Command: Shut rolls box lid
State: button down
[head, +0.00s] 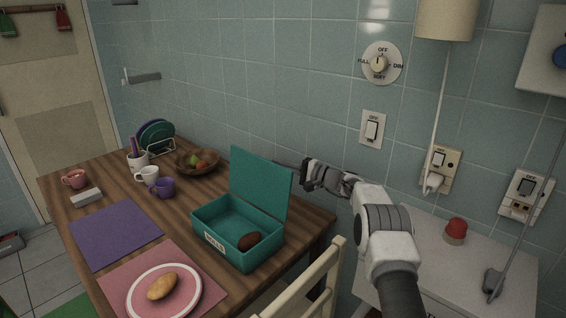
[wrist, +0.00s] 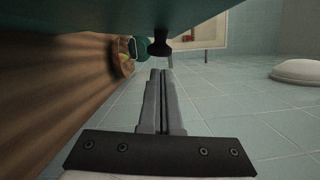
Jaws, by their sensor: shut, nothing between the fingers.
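The rolls box (head: 222,250) is a teal box with a label on its front, on the right part of the wooden table. Its lid (head: 260,185) stands up, open, hinged on the back side. A brown roll (head: 249,241) lies inside at the right end. My gripper (head: 306,176) is at the lid's right edge, near its height and on the wall side; I cannot tell whether it touches. In the wrist view the fingers (wrist: 163,75) are together and empty. A dark teal surface, seemingly the lid (wrist: 100,14), fills the top there.
A plate (head: 137,299) with a roll lies on a pink mat in front. A purple mat (head: 115,236), mugs (head: 162,188) and a fruit bowl (head: 198,162) are to the left. A chair back (head: 310,280) stands at the right front. The tiled wall is close behind.

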jog(key=shift+s+a+r, duration=0.1)
jog(key=shift+s+a, duration=0.15)
jog(key=shift+s, duration=0.05)
jog(key=shift+s, duration=0.1)
dwell(0.3)
